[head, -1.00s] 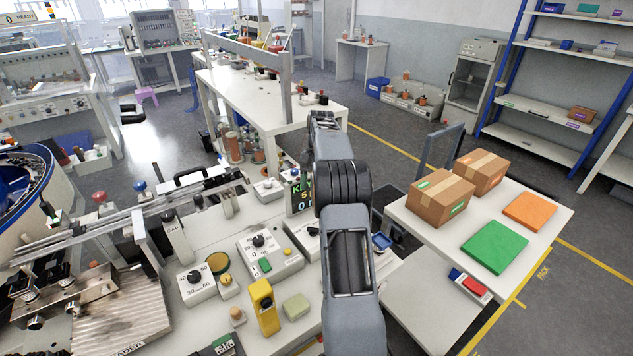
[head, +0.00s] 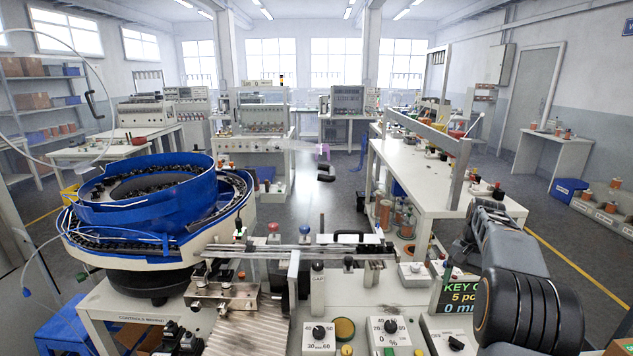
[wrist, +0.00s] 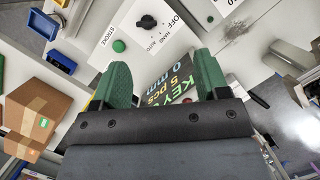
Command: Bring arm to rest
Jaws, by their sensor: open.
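My gripper (wrist: 162,80) shows in the wrist view with its two green fingers spread wide and nothing between them. My arm stands at the lower right of the head view, folded above the bench. My fingertips cannot be made out in that view. The same display shows just left of my arm in the head view (head: 460,292).
A blue bowl feeder (head: 150,190) stands at the left, with a rail (head: 300,251) running right from it. Control boxes (head: 318,337) cover the near bench. A white table (head: 420,185) stands behind my arm. A cardboard box (wrist: 38,117) is at the wrist view's left.

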